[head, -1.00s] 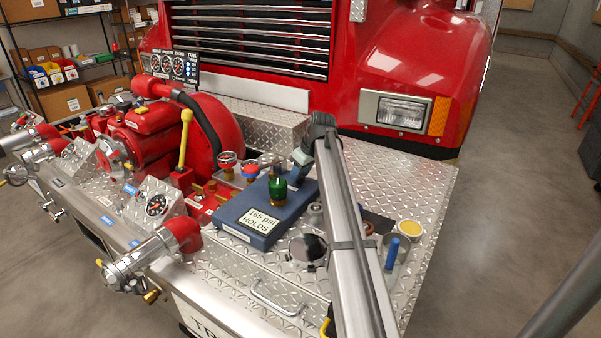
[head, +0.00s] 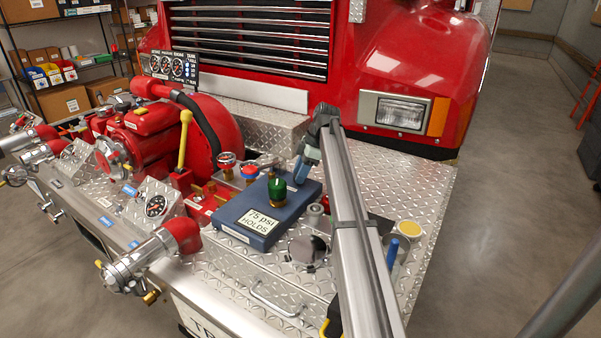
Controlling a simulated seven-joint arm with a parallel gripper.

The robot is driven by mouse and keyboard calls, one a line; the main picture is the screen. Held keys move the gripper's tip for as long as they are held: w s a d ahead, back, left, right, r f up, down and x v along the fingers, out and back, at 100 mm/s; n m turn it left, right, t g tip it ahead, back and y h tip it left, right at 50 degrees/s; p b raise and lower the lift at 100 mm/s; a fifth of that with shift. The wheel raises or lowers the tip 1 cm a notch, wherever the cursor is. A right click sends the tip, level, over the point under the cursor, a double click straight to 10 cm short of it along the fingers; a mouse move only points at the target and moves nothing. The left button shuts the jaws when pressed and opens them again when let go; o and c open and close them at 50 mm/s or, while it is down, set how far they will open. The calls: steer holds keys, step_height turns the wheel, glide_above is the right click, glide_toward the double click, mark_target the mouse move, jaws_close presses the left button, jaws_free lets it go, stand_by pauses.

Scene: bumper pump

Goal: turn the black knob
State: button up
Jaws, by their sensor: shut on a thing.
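The arm comes in from the lower right and bends down at its wrist behind the blue block (head: 232,222). My gripper (head: 274,163) is small and partly hidden beside the green-topped fitting (head: 277,188). It is shut on a small dark part, taken to be the black knob (head: 262,163), just right of the red and blue valve wheels. The fingers and most of the knob are too small to make out. The sign (head: 259,223) on the block reads 75 psi HOLDS.
A red-wheeled valve (head: 227,160) and a blue-centred one (head: 250,172) stand close at the left. A yellow lever (head: 185,138) rises further left. A round dark cap (head: 308,249) and a blue handle (head: 392,253) lie nearer. The tread-plate deck (head: 420,190) is clear at right.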

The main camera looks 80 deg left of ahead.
steer(key=shift+a+n+h, duration=0.1)
steer(key=shift+n+h, duration=0.4)
steer(key=shift+n, duration=1.1)
steer(key=o, duration=1)
steer(key=v, duration=1.3)
steer(key=shift+a+r, duration=0.1)
steer(key=shift+r, duration=0.3)
